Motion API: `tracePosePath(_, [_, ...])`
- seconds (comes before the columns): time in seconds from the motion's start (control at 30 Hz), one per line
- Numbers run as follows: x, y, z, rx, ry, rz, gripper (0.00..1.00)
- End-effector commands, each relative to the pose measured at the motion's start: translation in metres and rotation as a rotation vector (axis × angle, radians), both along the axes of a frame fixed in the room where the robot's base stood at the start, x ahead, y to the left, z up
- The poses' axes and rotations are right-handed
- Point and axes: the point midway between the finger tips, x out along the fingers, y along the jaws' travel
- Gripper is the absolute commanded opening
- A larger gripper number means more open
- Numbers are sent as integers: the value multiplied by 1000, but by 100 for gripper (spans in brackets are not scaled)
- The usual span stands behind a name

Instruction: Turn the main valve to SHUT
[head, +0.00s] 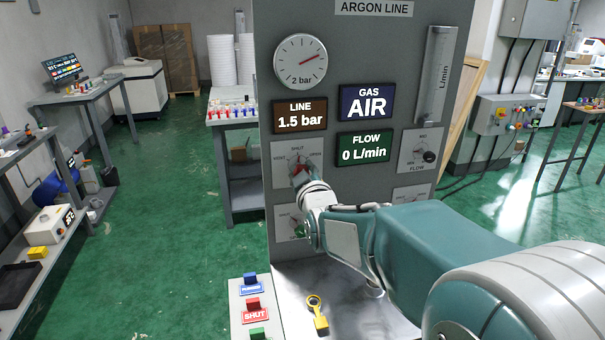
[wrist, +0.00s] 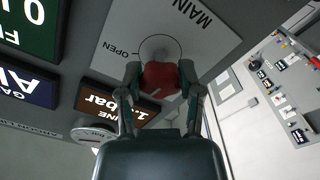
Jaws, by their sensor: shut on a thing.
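The main valve is a red knob (wrist: 160,78) on a white plate (wrist: 190,30) reading MAIN and OPEN in the wrist view. In the head view my gripper (head: 302,176) hides most of the knob.
The grey panel (head: 350,25) has a gauge (head: 300,62), a LINE display (head: 300,115) at 1.5 bar, a GAS display (head: 367,102) reading AIR and a FLOW display (head: 365,147) at 0 L/min.

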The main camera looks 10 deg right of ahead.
Motion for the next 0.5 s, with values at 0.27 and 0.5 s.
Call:
tracePosePath(0.27, [1,1,2,-119,-5,4,0])
tracePosePath(0.5, [1,2,2,-155,-5,4,0])
